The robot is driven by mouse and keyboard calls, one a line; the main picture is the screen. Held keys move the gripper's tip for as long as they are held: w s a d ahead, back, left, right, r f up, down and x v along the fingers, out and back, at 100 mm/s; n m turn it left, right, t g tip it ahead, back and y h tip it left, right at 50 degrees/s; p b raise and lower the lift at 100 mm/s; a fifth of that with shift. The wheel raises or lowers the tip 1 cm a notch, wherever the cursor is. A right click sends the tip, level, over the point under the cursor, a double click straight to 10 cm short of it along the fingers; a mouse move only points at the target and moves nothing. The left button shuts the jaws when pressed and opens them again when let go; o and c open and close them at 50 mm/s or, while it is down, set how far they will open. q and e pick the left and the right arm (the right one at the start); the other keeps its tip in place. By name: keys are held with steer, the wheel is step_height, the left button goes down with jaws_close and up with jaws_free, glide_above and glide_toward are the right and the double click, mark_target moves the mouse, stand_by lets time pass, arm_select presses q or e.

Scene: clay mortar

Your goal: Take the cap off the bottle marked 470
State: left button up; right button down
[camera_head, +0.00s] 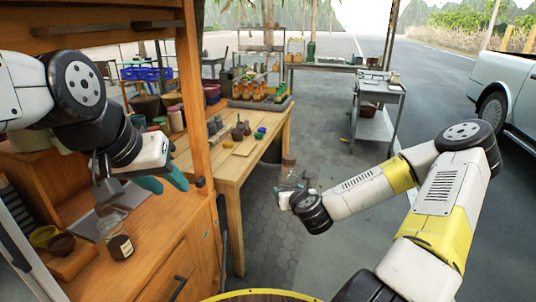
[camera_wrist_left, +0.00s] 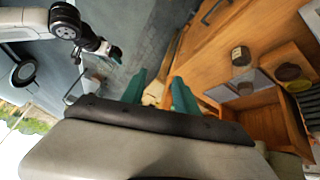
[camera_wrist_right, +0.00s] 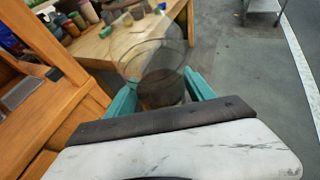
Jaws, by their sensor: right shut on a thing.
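My right gripper (camera_wrist_right: 160,95) is shut on a clear glass vessel (camera_wrist_right: 152,62) with a dark brown lower part, off to the right of the desk. No number shows on that vessel, and I cannot tell whether it has a cap.
The orange desk (camera_head: 150,240) has a post (camera_head: 196,90) at its right side. A workbench (camera_head: 240,165) with pots and bottles stands behind. A grey cart (camera_head: 385,100) stands farther back, with open paving before it.

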arm_select(q)
steer(key=o, duration=0.3)
steer(key=shift+o, duration=1)
steer(key=shift+w+r+m, duration=0.15)
steer(key=shift+w+m, duration=0.05)
steer(key=shift+m, duration=0.1)
steer(key=w+d+m+g, duration=0.2)
steer(key=w+d+m, duration=0.2)
steer(key=w+m, duration=0.35)
steer(key=w+d+m+g+y, duration=0.1)
steer(key=w+d+m, duration=0.4)
steer(key=m, duration=0.4)
steer(key=w+d+m+g, duration=0.2)
steer(key=w+d+m, duration=0.1)
steer(key=w+m, duration=0.55)
steer(key=w+d+f+m+g+y, duration=0.1)
steer(key=w+d+f+m, duration=0.45)
steer(key=m, duration=0.45)
step_height(320, 180, down, 7)
steer(key=shift+s+d+f, duration=0.2)
steer(key=shift+s+d, duration=0.15)
steer(key=shift+d, duration=0.05)
arm_select(e)
steer(key=s+a+f+n+g+y, duration=0.2)
steer(key=a+n+g+y, duration=0.1)
steer(key=a+n+y, duration=0.4)
steer(key=a, duration=0.3)
steer(key=shift+a+y, duration=0.15)
steer(key=shift+y, duration=0.25)
